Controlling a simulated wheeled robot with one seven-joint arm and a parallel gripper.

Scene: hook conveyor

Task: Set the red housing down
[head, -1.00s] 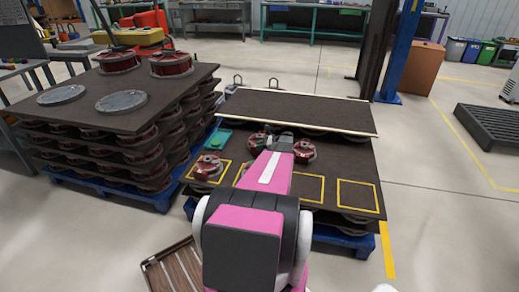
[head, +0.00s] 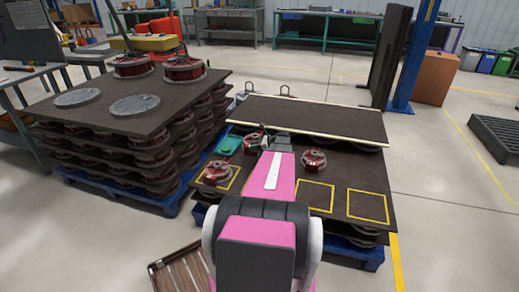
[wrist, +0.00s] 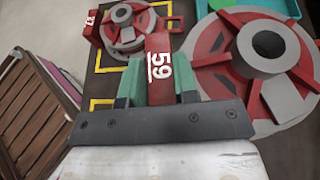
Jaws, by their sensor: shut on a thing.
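My gripper (wrist: 160,92) is shut on the red tab numbered 59 of a red housing (wrist: 222,45), which has a grey ring and a dark round bore. In the head view this held housing (head: 252,142) is partly hidden by my arm, near the far part of the dark deck (head: 345,178). I cannot tell whether it touches the deck. A third red housing (head: 313,161) stands right of my arm.
Two yellow squares (head: 314,184) (head: 368,192) at the right are empty. A raised dark board (head: 310,118) lies behind. A teal tray (head: 228,145) is close to the held housing. A tall layered stack (head: 120,140) stands left. A brown slatted crate (head: 182,270) lies in front.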

